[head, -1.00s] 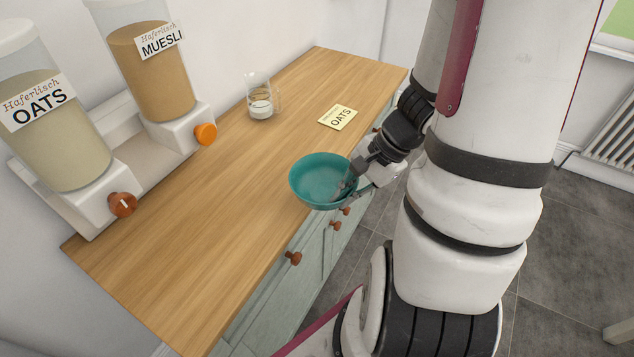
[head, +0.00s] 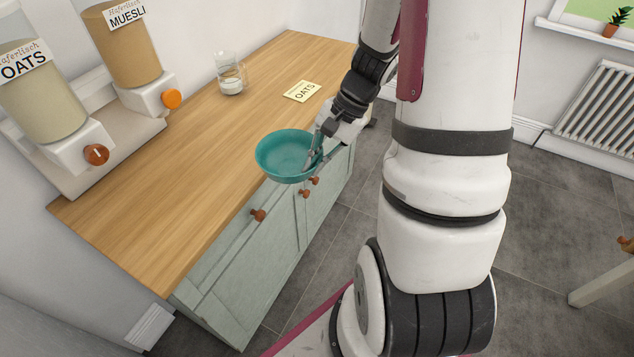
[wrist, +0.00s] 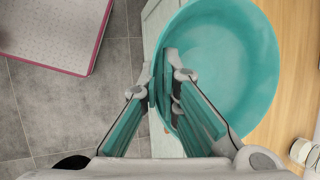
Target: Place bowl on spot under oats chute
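A teal bowl (head: 284,157) is held upright at the front edge of the wooden counter; I cannot tell how high above the top it is. My gripper (head: 316,150) is shut on the bowl's right rim. In the wrist view, the fingers (wrist: 172,92) pinch the near wall of the bowl (wrist: 225,60). The oats dispenser (head: 40,90) stands at the far left of the counter, with a brown-red knob (head: 96,154) on its white chute block (head: 72,150). The spot under its chute, on the pale dispenser base (head: 30,160), looks empty, though partly hidden.
A muesli dispenser (head: 125,50) with an orange knob (head: 172,98) stands right of the oats one. A glass jug (head: 230,76) with white contents and a yellow OATS card (head: 302,91) are further back. The front left counter top (head: 150,210) is clear.

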